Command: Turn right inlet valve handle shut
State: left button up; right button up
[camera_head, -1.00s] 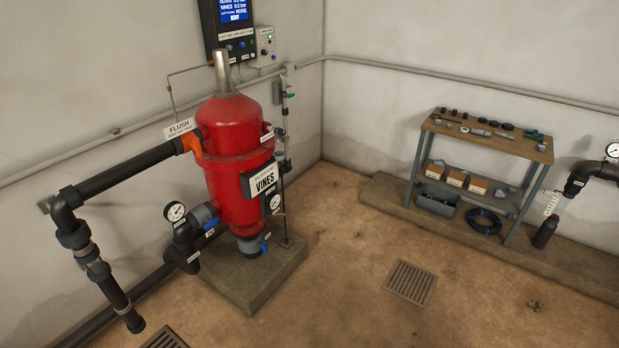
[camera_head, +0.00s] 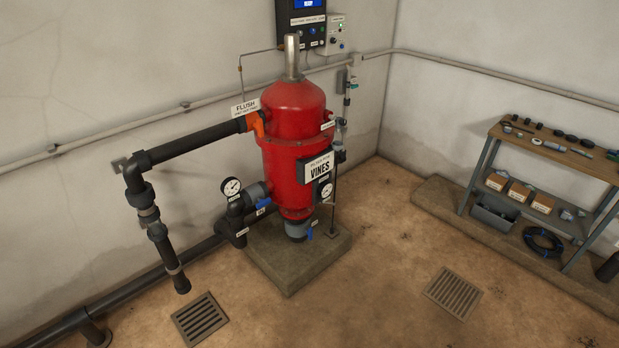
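A red filter tank (camera_head: 293,140) with a VINES sign (camera_head: 318,168) stands on a concrete plinth (camera_head: 290,262). A blue valve handle (camera_head: 263,203) shows on the pipe at the tank's lower left, near a round gauge (camera_head: 232,187). Another blue handle (camera_head: 309,234) is at the tank's bottom outlet. An orange handle (camera_head: 256,124) is at the FLUSH sign (camera_head: 245,107). The labels by the blue handles are too small to read, so I cannot tell which one is the right inlet valve handle. Neither of my grippers is in view.
Black pipes run left of the tank and along the wall base. Floor grates lie at front left (camera_head: 200,318) and right of centre (camera_head: 453,292). A workbench (camera_head: 560,150) with loose parts stands on a raised ledge at right. The floor between is open.

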aim_at(262, 203)
jog(key=i+l+u, duration=0.1)
jog(key=i+l, duration=0.15)
jog(key=i, duration=0.2)
jog(key=i+l+u, duration=0.1)
jog(key=i+l, duration=0.2)
jog(key=i, duration=0.2)
jog(key=i+l+u, duration=0.1)
jog(key=i+l, duration=0.2)
jog(key=i, duration=0.15)
